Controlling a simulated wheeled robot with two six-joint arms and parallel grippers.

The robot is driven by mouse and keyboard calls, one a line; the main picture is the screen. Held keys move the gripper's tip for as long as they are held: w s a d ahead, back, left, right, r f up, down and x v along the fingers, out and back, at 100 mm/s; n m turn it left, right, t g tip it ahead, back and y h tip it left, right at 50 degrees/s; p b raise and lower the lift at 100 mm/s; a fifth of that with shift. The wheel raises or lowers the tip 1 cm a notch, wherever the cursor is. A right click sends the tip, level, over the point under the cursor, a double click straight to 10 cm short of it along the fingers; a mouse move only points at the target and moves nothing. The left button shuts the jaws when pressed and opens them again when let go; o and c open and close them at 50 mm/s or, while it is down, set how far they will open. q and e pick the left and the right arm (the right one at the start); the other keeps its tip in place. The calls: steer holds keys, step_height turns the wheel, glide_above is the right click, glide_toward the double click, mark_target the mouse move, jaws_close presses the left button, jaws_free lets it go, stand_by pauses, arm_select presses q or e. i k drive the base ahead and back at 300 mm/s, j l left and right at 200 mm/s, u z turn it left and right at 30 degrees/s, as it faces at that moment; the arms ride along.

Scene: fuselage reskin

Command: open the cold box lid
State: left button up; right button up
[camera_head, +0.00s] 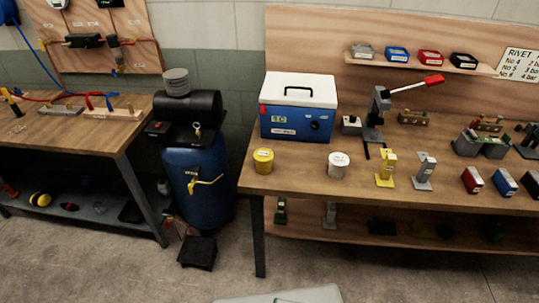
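The cold box (297,121) stands at the left back of the right workbench. It has a blue body and a white lid (300,88) with a dark handle on top. The lid looks shut. A red tag and pale labels show on the blue front. Neither of my grippers shows in the head view.
The right bench (310,184) also holds a yellow can (263,161), a light grey can (338,165), a red-handled lever press (380,110) and several small tools and boxes. A blue compressor tank (197,182) stands between the two benches. The floor in front is mostly clear.

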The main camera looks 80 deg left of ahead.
mark_target(278, 89)
steer(key=k+u, duration=0.1)
steer(key=u, duration=2.4)
